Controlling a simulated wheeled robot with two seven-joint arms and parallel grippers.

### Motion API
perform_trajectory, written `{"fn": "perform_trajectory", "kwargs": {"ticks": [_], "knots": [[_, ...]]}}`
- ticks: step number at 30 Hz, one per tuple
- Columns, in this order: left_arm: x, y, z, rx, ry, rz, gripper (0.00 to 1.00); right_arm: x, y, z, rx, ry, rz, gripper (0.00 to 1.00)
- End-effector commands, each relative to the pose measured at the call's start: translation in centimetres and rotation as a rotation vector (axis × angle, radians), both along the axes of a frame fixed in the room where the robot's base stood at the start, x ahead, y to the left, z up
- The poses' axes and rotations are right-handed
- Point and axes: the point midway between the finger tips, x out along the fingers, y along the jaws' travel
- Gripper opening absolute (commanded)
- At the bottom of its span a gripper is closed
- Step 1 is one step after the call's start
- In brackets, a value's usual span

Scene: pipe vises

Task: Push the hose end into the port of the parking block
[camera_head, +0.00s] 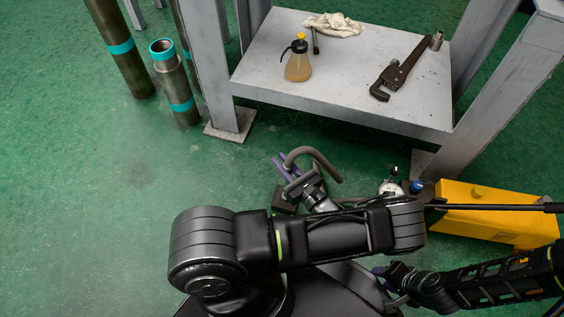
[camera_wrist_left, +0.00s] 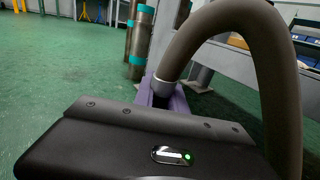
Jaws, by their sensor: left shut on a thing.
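My left gripper (camera_head: 281,165) has purple fingers and is low over the green floor, left of the yellow unit. It is shut on the hose end, whose metal collar (camera_wrist_left: 163,87) shows between the purple fingers (camera_wrist_left: 158,98) in the left wrist view. The grey-brown hose (camera_head: 322,160) arches up from the fingers and bends down to the right; it fills the right of the wrist view (camera_wrist_left: 275,65). I cannot make out the parking block or its port with certainty. My right gripper (camera_head: 380,272) is low at right, partly hidden; its jaws are unclear.
A yellow unit (camera_head: 510,212) lies on the floor at right, with a blue cap (camera_head: 416,187) and gauge (camera_head: 391,188) beside it. A grey bench shelf (camera_head: 345,80) holds a bottle (camera_head: 299,62), wrench (camera_head: 400,70) and rag (camera_head: 335,25). Pipes (camera_head: 175,85) stand at left; the left floor is clear.

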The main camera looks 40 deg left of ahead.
Motion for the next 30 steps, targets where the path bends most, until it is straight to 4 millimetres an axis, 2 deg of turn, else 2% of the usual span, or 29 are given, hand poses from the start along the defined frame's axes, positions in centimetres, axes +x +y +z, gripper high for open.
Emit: {"fn": "perform_trajectory", "kwargs": {"ticks": [9, 14, 17, 20, 24, 27, 30], "knots": [[0.2, -0.1, 0.3, 0.002, -0.002, -0.003, 0.00, 0.0, 0.0, 0.0, 0.000, -0.001, 0.000, 0.36], [1.6, -1.1, 2.4, 0.000, -0.006, -0.029, 0.00, 0.0, 0.0, 0.1, 0.000, -0.001, 0.000, 0.36], [3.3, -2.5, 5.2, -0.001, -0.008, -0.064, 0.00, 0.0, 0.0, 0.1, 0.000, -0.001, 0.000, 0.36], [5.1, -4.5, 9.2, -0.004, -0.010, -0.111, 0.00, 0.0, 0.0, 0.1, 0.000, -0.001, 0.000, 0.36], [7.0, -7.7, 16.0, -0.006, -0.010, -0.189, 0.00, 0.0, 0.0, 0.0, 0.000, -0.001, 0.000, 0.36], [7.3, -9.9, 20.7, -0.007, -0.008, -0.250, 0.00, 0.0, 0.0, 0.0, 0.000, -0.001, 0.000, 0.36], [7.0, -11.6, 24.5, -0.005, -0.006, -0.305, 0.00, 0.0, 0.0, 0.0, 0.000, -0.001, 0.000, 0.36]]}}
